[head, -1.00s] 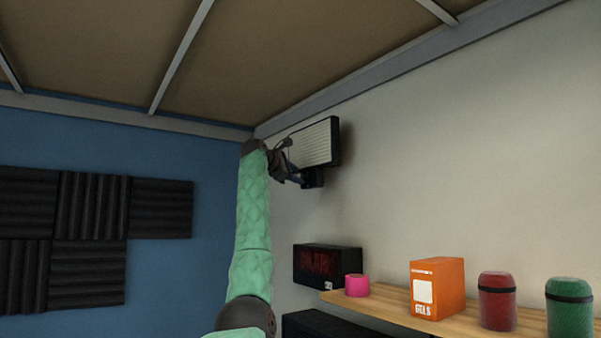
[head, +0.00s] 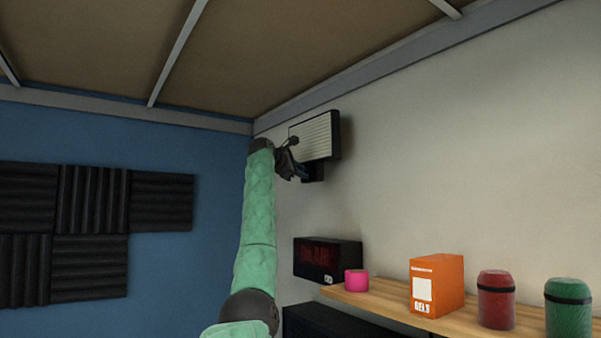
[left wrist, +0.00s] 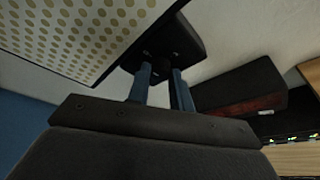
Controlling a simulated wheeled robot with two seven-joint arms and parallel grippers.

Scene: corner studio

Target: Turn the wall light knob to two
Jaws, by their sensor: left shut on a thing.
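The wall light (head: 318,137) is a pale ribbed panel in a black frame, high on the light wall near the corner. In the left wrist view its panel (left wrist: 75,30) fills the upper left, with a black box (left wrist: 185,45) beside its lower edge. My left gripper (head: 300,172) is up against the underside of the light. In the left wrist view the two blue fingers of the left gripper (left wrist: 160,76) reach to the black box and are shut on the dark knob there. The fingers mostly hide the knob, and its setting cannot be read. My right gripper is not in view.
Below the light is a black box with red lettering (head: 327,260). A wooden shelf (head: 385,307) holds a pink roll (head: 356,281), an orange box (head: 437,285), a red canister (head: 497,300) and a green canister (head: 569,308). The wall right of the light is clear.

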